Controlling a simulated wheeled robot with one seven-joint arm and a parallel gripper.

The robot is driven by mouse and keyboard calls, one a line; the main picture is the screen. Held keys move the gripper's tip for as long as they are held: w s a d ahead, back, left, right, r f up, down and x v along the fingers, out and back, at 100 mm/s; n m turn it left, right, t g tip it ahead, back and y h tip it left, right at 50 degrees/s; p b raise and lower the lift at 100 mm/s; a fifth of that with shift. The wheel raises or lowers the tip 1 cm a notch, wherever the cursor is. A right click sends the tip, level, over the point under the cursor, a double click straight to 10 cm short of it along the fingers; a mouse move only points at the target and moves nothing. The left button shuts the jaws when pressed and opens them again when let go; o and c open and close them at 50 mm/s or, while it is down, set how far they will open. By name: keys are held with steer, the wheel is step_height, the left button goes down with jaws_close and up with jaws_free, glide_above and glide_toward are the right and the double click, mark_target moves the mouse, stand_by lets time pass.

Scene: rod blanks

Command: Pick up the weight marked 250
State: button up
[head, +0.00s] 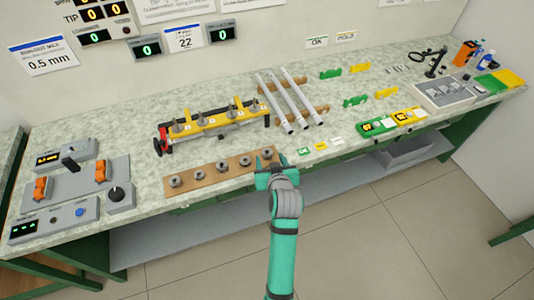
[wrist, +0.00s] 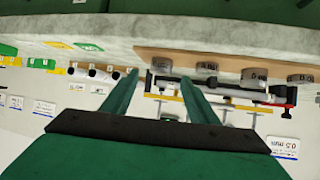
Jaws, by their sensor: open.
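Several grey weights stand in a row on a brown wooden board (head: 210,176) at the bench's front edge. In the head view, weights show at the left end (head: 175,181), the middle (head: 224,167) and the right end (head: 268,153). Their marks are too small to read, so I cannot tell which is marked 250. My gripper (head: 265,165) is at the right end of the board, close to the rightmost weight. In the wrist view, my gripper (wrist: 158,82) has its two green fingers apart, with a weight (wrist: 161,65) showing between them. Other weights (wrist: 207,68) sit to the right.
Behind the board stands a yellow fixture with a red clamp (head: 215,122). Pale rods (head: 290,100) lie on wooden supports to its right. Small coloured cards (head: 320,146) lie right of my gripper. A control panel (head: 70,195) is at the left.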

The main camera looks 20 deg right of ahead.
mark_target(267, 151)
steer(key=shift+x, duration=2.4)
steer(key=shift+a, duration=0.1)
steer(key=c, duration=1.3)
